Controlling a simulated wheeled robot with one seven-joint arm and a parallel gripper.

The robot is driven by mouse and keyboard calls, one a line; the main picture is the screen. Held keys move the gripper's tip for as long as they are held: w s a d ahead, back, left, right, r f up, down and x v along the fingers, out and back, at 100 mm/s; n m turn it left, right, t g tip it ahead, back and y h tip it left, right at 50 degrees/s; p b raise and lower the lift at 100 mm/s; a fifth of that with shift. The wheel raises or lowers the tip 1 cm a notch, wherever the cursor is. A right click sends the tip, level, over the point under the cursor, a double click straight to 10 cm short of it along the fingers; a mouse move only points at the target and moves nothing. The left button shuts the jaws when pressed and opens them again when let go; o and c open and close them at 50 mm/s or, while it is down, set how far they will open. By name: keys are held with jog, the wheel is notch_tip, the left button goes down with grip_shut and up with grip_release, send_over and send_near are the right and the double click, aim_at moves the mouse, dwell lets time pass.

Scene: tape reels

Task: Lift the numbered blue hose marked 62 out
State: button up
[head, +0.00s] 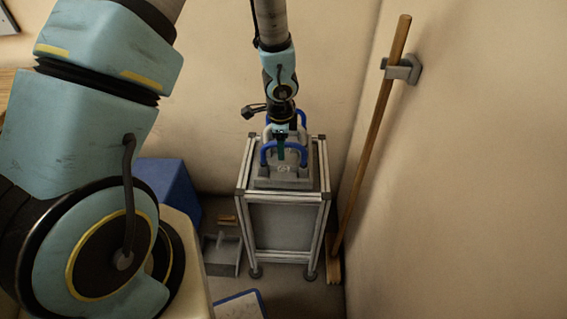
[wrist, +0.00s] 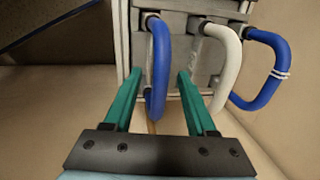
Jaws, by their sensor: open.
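In the wrist view a plain blue hose loop (wrist: 160,55) runs between the two teal fingers of my open gripper (wrist: 160,75). A white hose loop (wrist: 230,70) is just right of the right finger. A second blue hose loop with white bands (wrist: 281,74) is farther right. No number 62 is legible on either blue hose. In the head view my gripper (head: 281,148) is above the grey block, by the near blue loop (head: 266,153). Another blue loop (head: 302,118) shows behind it; my gripper partly hides the loops.
The hoses are plugged into a grey block (head: 283,183) on a metal-framed stand (head: 283,228). A wooden pole (head: 372,135) leans at the right wall. A blue box (head: 168,185) and a grey tray (head: 222,255) are on the floor to the left.

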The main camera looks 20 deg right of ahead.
grip_shut()
dwell(0.3)
dwell(1.1)
